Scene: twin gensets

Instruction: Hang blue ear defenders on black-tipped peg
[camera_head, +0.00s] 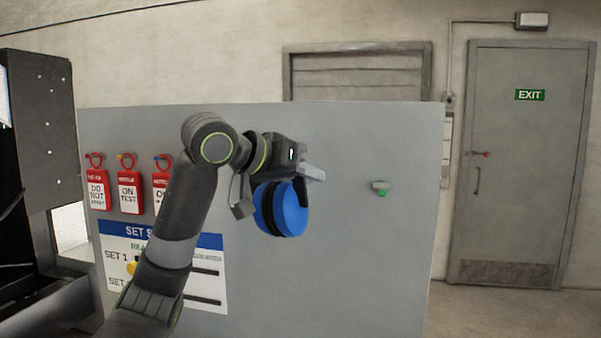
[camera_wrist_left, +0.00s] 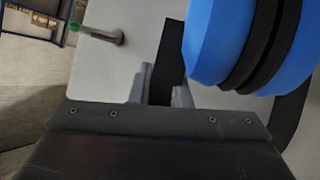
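The blue ear defenders (camera_head: 292,207) hang from my left gripper (camera_head: 316,174) in front of the grey board. The left wrist view shows their blue cups (camera_wrist_left: 222,40) at the upper right. There, the fingers of my left gripper (camera_wrist_left: 164,92) are on both sides of the black headband (camera_wrist_left: 170,55). A green-tipped peg (camera_head: 380,187) sticks out of the board, right of and apart from the ear defenders. It also shows in the left wrist view (camera_wrist_left: 100,34). I see no black-tipped peg; my arm and the ear defenders cover part of the board. My right gripper is out of view.
The grey board (camera_head: 350,270) carries red tags (camera_head: 129,192) on hooks and a white sign (camera_head: 207,292) at the left, partly behind my arm. Black equipment (camera_head: 40,120) stands at the far left. A grey exit door (camera_head: 520,170) is beyond the board at the right.

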